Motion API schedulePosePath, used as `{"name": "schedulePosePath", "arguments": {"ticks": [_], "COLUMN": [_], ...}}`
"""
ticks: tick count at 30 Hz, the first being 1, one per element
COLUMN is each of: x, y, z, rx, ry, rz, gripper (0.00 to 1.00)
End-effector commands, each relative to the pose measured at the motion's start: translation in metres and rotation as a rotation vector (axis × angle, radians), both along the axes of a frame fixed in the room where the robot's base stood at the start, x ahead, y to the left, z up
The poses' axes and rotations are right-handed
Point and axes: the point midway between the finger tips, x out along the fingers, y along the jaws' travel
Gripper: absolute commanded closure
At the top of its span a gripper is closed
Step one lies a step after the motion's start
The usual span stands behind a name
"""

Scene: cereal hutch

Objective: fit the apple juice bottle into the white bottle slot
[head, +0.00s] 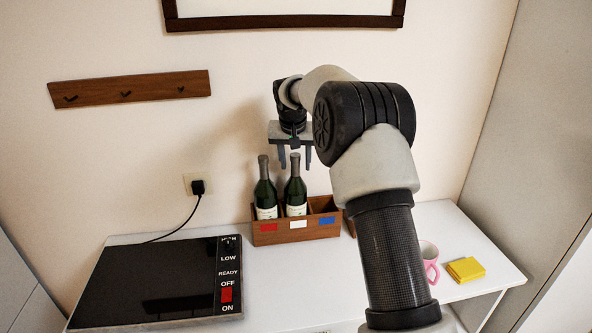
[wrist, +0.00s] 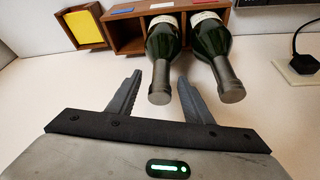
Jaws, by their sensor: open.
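The wooden bottle rack (head: 279,239) has red, white and blue tags on its front. One dark green bottle (head: 296,192) with a pale label stands upright in the white-tagged slot (head: 298,224). A similar bottle (head: 264,192) stands in the red-tagged slot; the blue-tagged slot looks empty. I cannot read which bottle is apple juice. My gripper (head: 295,164) is open at the top of the white-slot bottle. In the wrist view its fingers (wrist: 160,80) appear on either side of that bottle's neck (wrist: 160,85), apart from it. The other bottle (wrist: 212,50) is outside the right finger.
A black cooktop (head: 150,280) lies left of the rack, its cord running to a wall outlet (head: 197,185). A pink mug (head: 430,262) and yellow pad (head: 464,269) are at right. A wooden holder with a yellow sheet (wrist: 85,29) stands beside the rack. The counter before the rack is clear.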

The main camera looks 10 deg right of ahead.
Motion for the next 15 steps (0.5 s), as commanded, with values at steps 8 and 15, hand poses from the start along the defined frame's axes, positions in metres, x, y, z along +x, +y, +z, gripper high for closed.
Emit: {"name": "schedulePosePath", "arguments": {"ticks": [8,15], "x": [-0.026,-0.042], "y": [0.008,0.012], "z": [0.068,0.108], "rx": [0.0,-0.001], "ry": [-0.006,-0.005], "rz": [0.002,0.001], "gripper": [0.54,0.54]}}
